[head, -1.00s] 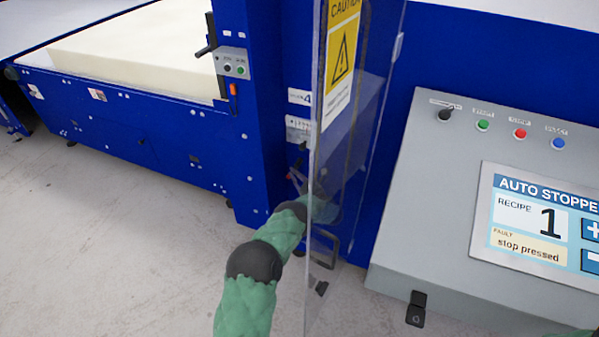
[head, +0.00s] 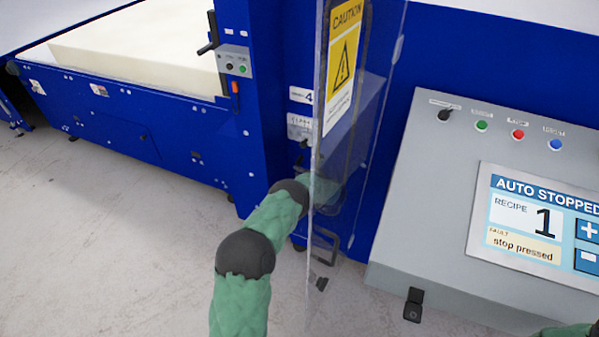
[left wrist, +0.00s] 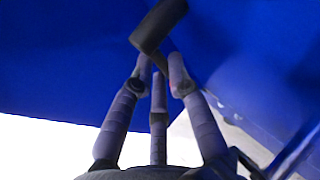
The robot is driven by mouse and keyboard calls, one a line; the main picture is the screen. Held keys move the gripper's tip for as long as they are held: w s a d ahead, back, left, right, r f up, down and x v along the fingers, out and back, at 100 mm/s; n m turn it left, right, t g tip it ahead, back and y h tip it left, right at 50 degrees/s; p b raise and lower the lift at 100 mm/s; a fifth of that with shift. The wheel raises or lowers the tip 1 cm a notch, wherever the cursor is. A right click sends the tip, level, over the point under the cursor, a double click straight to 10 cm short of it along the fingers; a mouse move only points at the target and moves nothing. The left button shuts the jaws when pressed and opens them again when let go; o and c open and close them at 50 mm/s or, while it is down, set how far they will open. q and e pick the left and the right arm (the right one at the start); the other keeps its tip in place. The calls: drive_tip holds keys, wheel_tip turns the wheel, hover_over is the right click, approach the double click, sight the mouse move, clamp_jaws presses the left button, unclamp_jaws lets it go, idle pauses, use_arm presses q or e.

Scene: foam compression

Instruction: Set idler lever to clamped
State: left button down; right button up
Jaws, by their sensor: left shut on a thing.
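In the left wrist view a dark cylindrical lever handle (left wrist: 158,25), which I take for the idler lever, stands against a blue panel. The fingers of my left gripper (left wrist: 160,68) are closed at its lower end; their exact contact is hard to see. In the head view my left arm reaches behind the clear guard door to the blue machine's side, with the gripper (head: 322,190) seen dimly through the door. A small label plate (head: 299,127) sits above it. The lever's position cannot be read clearly.
The clear guard door (head: 345,130) with a yellow caution sign (head: 345,48) stands open beside my left arm. A grey control console (head: 420,200) is at right, its screen (head: 540,220) reading "AUTO STOPPED" and "stop pressed". A foam block (head: 130,50) lies at upper left. Floor at lower left is clear.

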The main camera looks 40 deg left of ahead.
sight(300, 156)
use_arm(q)
drive_tip(key=shift+f, duration=0.1)
drive_tip(key=c, duration=1.5)
unclamp_jaws()
drive_tip(key=shift+o, duration=0.2)
drive_tip(key=r, duration=0.7)
drive_tip(key=shift+w+a+r, duration=0.2)
drive_tip(key=shift+w+r, duration=0.2)
drive_tip(key=shift+s+d+r, duration=0.1)
drive_tip(key=shift+s+r, duration=0.05)
drive_tip(key=shift+r, duration=0.45)
drive_tip(key=shift+s+d+r, duration=0.1)
drive_tip(key=shift+s+r, duration=0.05)
drive_tip(key=shift+r, duration=0.4)
drive_tip(key=shift+s+r, duration=0.1)
